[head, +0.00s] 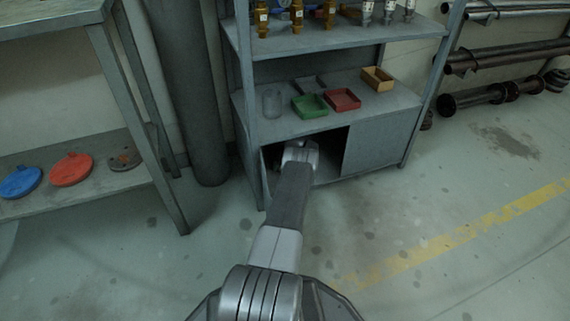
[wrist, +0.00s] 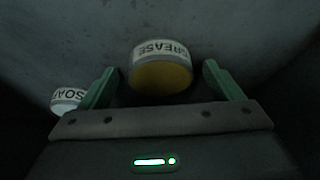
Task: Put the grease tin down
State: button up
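The grease tin (wrist: 160,70) is a short round tin with a white GREASE label and a yellow end. In the wrist view it sits between the two green fingers of my gripper (wrist: 162,82). The fingers are apart, with a dark gap on each side of the tin. The tin appears to rest on a grey surface (wrist: 235,30), though its contact with it is hard to see. In the head view my arm reaches into the open left part of the cupboard (head: 385,140) under the shelves. The fingertips and tin are hidden there.
A white SOAP tin (wrist: 68,98) is just left of my left-hand finger in the wrist view. The cupboard's side walls and top are close around my wrist. Above are a green tray (head: 310,106), a red tray (head: 343,101) and a glass jar (head: 271,103). The floor in front is clear.

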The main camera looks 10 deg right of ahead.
jog(key=shift+r, duration=0.1)
jog(key=shift+r, duration=0.25)
jog(key=shift+w+p+v, duration=0.2)
jog(key=shift+p+v, duration=0.5)
jog(key=shift+v, duration=0.45)
jog(key=s+d+p, duration=0.1)
jog(key=s, duration=0.2)
jog(key=s+d+p, duration=0.2)
jog(key=s, duration=0.2)
jog(key=s+d+p, duration=0.1)
jog(key=s+p, duration=0.1)
jog(key=s, duration=0.2)
jog(key=shift+s+d+f, duration=0.1)
jog(key=shift+d+f, duration=0.05)
jog(key=shift+f, duration=0.1)
